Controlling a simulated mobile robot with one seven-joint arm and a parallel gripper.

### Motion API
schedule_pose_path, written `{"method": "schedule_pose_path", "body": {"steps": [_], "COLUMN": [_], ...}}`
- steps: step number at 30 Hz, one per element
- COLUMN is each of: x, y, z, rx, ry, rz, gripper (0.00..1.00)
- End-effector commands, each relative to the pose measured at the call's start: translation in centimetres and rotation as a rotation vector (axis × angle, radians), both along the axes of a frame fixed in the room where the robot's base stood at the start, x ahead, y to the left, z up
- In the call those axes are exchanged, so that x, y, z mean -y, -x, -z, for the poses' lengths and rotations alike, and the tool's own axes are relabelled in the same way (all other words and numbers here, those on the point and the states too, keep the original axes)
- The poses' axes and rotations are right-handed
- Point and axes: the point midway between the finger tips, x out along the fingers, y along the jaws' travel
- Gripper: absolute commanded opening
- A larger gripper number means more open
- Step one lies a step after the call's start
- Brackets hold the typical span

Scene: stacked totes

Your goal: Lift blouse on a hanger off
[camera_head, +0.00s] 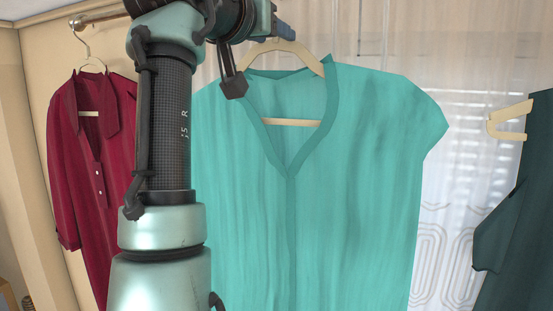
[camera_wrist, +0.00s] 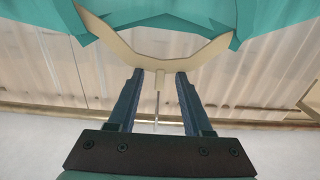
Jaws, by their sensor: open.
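A turquoise blouse (camera_head: 340,170) hangs on a pale wooden hanger (camera_head: 290,122) in the middle of the head view. In the wrist view the hanger (camera_wrist: 205,57) runs across the upper part, with the blouse's turquoise shoulders (camera_wrist: 265,15) on both sides. My gripper (camera_wrist: 160,75) is open, its two dark fingers reaching up to the hanger's middle. The hanger's thin neck (camera_wrist: 158,95) lies between the fingers, with a gap on each side. In the head view my gripper (camera_head: 285,30) is at the top, by the hanger's top, and partly hidden by my arm.
A dark red shirt (camera_head: 88,150) hangs from a rail (camera_head: 95,17) on the left, partly behind my arm. A dark green garment (camera_head: 520,220) on a pale hanger (camera_head: 510,117) hangs at the right edge. A sheer curtain (camera_head: 460,180) is behind the blouse.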

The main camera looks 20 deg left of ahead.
Motion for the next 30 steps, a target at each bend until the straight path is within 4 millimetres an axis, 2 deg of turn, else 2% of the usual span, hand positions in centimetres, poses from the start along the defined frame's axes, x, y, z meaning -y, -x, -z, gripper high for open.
{"method": "schedule_pose_path", "body": {"steps": [5,8,14,30], "x": [0.01,0.01,0.00,-0.01], "y": [-0.03,-0.01,0.01,0.03], "z": [0.10,0.09,0.07,0.03], "rx": [0.000,0.000,0.000,0.001], "ry": [0.000,-0.001,-0.001,-0.001], "rz": [0.000,0.000,0.000,0.000], "gripper": [0.50,0.36,0.00,0.00]}}
